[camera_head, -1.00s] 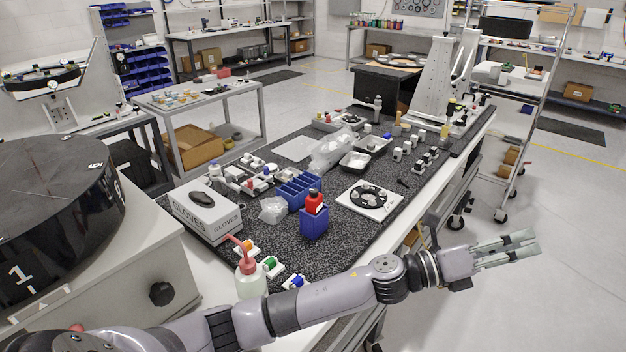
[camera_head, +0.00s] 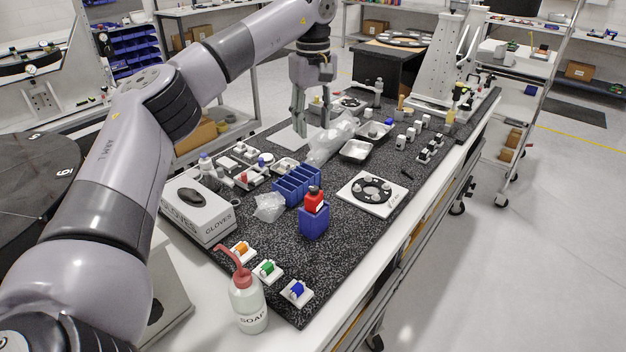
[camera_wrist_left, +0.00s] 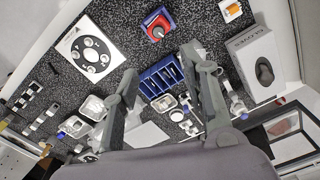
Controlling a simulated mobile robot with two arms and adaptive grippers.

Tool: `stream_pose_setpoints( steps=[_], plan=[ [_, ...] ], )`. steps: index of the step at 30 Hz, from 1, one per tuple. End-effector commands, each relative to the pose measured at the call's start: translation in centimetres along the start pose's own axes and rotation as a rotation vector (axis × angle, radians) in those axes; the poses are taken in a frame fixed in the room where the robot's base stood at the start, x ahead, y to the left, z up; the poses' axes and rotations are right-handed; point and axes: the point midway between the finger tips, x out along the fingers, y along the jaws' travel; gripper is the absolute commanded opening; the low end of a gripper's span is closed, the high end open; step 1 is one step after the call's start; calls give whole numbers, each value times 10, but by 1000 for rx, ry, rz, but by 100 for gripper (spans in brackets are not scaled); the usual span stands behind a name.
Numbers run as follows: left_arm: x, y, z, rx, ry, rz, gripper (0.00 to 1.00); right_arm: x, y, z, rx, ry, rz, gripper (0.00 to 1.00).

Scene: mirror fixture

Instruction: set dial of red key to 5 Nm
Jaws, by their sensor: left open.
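A red piece with a dark round top (camera_head: 315,200), which looks to be the red key, stands upright in a blue holder (camera_head: 314,223) near the middle of the dark mat. It also shows from above in the left wrist view (camera_wrist_left: 157,26), with a grey round knob; I cannot read any dial setting. My left gripper (camera_head: 311,128) points down over the far part of the bench, beyond the red key, with its fingers apart and nothing between them. Its fingers also show in the left wrist view (camera_wrist_left: 160,62). My right gripper is not in view.
Orange (camera_head: 241,249), green (camera_head: 267,268) and blue (camera_head: 297,289) pieces and a soap bottle (camera_head: 248,305) stand in front.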

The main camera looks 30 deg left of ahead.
Motion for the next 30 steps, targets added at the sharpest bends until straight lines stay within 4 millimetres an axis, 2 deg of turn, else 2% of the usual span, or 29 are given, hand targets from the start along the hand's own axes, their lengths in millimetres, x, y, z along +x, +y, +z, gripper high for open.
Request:
stream_pose_setpoints(
  steps=[15, 21, 25, 30],
  plan=[
    [105, 0, 2, 1, -5, -3, 40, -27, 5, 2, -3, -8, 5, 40],
    [142, 0, 2, 0, -5, -1, 40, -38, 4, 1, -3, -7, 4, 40],
    [157, 1, 2, 1, -5, 1, 40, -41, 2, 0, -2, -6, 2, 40],
    [166, 1, 2, 1, -4, 2, 40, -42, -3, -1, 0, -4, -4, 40]
  ],
)
